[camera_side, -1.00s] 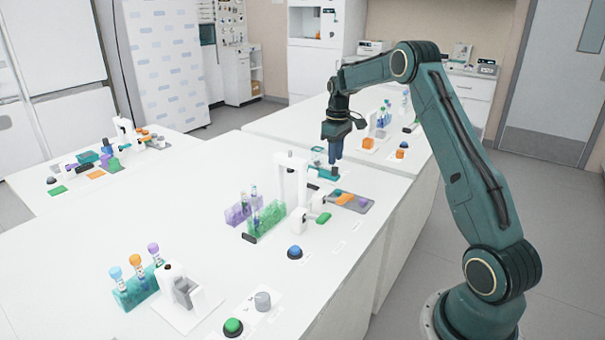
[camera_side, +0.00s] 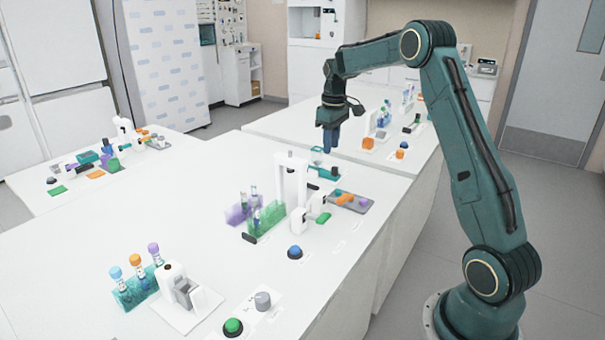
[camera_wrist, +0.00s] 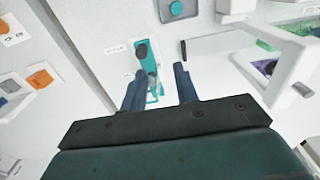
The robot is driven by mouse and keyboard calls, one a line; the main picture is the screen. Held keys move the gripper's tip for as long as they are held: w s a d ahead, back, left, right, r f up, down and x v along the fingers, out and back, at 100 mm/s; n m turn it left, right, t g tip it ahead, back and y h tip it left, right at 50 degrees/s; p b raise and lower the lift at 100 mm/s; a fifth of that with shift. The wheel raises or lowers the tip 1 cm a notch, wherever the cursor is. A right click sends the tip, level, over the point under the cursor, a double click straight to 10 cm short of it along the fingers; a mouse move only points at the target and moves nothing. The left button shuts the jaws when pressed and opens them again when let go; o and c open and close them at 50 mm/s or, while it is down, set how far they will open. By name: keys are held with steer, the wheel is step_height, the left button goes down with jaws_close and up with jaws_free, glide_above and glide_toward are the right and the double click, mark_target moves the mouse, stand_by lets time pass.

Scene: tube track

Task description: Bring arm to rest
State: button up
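My gripper (camera_side: 331,150) hangs pointing down above the far edge of the near white table (camera_side: 90,240), behind the white frame station. In the wrist view, the two blue fingers of my gripper (camera_wrist: 158,82) stand apart with nothing visible held between them. A teal fixture with a dark knob (camera_wrist: 152,72) lies on the surface below and beyond the fingers. My arm is bent high, with its elbow up at the right of the side view.
A white frame station (camera_side: 292,182) stands close below my gripper. Nearby are green and purple tube racks (camera_side: 266,217), a grey tray (camera_side: 352,203) and a blue button (camera_side: 295,252). A teal rack of capped tubes (camera_side: 135,290) stands at front left. The table's left part is clear.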

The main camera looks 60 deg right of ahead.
steer(key=s+a+r+t, duration=0.1)
steer(key=s+a+r, duration=0.45)
steer(key=a, duration=0.35)
steer(key=s+a+r+t, duration=0.1)
steer(key=s+a+r, duration=0.3)
steer(key=a+r, duration=0.4)
steer(key=s+a+f+t, duration=0.1)
steer(key=s+a+f, duration=0.1)
steer(key=s+a, duration=0.4)
steer(key=s+a+f+t, duration=0.2)
steer(key=s+a, duration=0.4)
steer(key=s, duration=0.6)
steer(key=shift+s, duration=0.2)
